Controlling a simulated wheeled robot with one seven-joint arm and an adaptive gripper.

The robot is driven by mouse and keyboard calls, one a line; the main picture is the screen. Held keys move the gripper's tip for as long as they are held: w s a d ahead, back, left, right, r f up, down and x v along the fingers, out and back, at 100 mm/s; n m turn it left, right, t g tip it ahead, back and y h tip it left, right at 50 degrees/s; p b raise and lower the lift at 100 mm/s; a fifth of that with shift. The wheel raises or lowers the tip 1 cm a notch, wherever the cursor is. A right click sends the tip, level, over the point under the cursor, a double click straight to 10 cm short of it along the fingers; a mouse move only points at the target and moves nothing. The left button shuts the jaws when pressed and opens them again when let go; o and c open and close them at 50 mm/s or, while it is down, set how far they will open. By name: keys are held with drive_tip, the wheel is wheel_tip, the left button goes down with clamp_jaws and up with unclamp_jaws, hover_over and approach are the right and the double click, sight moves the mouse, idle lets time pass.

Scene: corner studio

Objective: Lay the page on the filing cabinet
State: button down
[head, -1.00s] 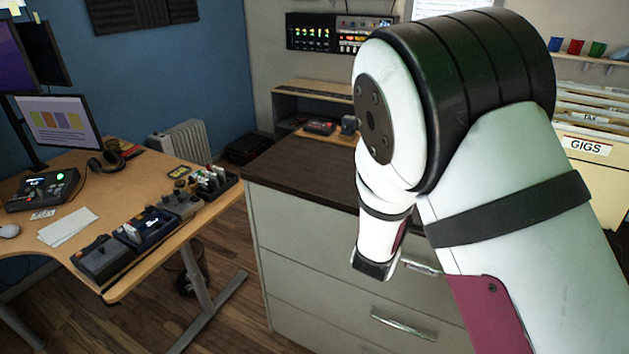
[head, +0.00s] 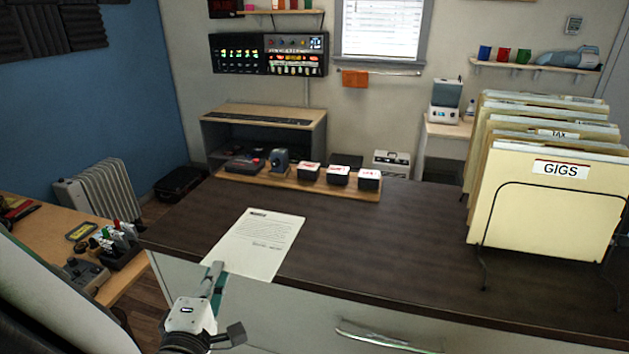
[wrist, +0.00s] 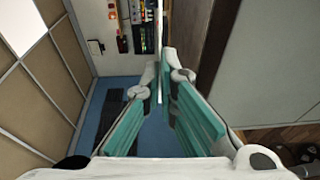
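The page (head: 258,240), a white sheet with printed lines, lies flat or nearly flat over the front left part of the filing cabinet's dark top (head: 370,235). I cannot tell whether it touches the top along its whole length. My gripper (head: 216,268) is at the page's near left corner, by the cabinet's front edge, and is shut on it. In the wrist view the teal fingers (wrist: 162,75) come together around the page's thin white edge (wrist: 159,40). The pinched corner is partly hidden by a finger.
A wire rack of folders (head: 545,200) stands at the right of the cabinet top. Small labelled boxes (head: 338,175) stand on a wooden strip at the back. The middle of the top is clear. A desk (head: 45,235) with gear is at the left.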

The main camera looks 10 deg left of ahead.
drive_tip(key=w+f+b, duration=0.3)
drive_tip(key=w+f, duration=0.1)
drive_tip(key=w, duration=0.1)
drive_tip(key=shift+d+f, duration=0.2)
drive_tip(key=shift+f, duration=0.1)
idle(0.7)
drive_tip(key=c, duration=1.7)
unclamp_jaws()
drive_tip(key=shift+s, duration=0.15)
